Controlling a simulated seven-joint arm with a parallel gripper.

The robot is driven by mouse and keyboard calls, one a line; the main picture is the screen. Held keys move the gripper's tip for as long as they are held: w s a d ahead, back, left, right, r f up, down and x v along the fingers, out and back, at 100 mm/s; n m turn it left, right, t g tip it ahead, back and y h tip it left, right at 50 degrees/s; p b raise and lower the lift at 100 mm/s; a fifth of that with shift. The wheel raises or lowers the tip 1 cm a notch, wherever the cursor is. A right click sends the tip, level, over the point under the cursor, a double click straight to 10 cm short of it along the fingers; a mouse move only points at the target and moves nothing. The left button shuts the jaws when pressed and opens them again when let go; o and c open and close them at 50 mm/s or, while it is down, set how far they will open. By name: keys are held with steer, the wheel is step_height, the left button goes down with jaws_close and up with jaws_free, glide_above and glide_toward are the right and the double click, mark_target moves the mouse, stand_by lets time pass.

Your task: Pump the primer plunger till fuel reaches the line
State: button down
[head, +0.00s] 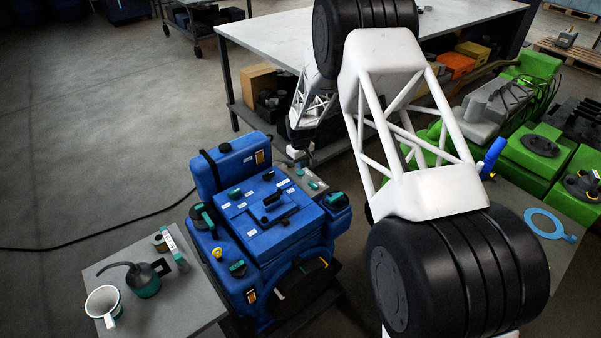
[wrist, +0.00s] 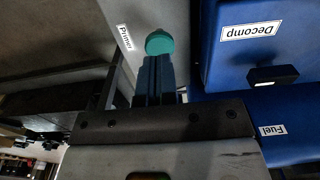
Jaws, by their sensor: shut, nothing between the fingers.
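The primer plunger (wrist: 160,42) shows a round teal knob beside a white "Primer" label (wrist: 125,37) on a grey plate, in the wrist view. My gripper (wrist: 157,60) is shut and empty, its dark fingertips right at the knob's near edge. I cannot tell whether they touch it. The knob's stem is hidden. In the head view my gripper (head: 301,163) is low over the grey plate (head: 318,179) at the back right of the blue engine (head: 265,225). The fuel line cannot be made out.
Blue engine surfaces with "Decomp" (wrist: 249,32) and "Fuel" (wrist: 272,130) labels lie close right of my gripper in the wrist view. A large workbench (head: 270,32) stands behind.

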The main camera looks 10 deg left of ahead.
stand_by(0.4)
steer(key=shift+r, duration=2.55)
step_height(320, 180, up, 4)
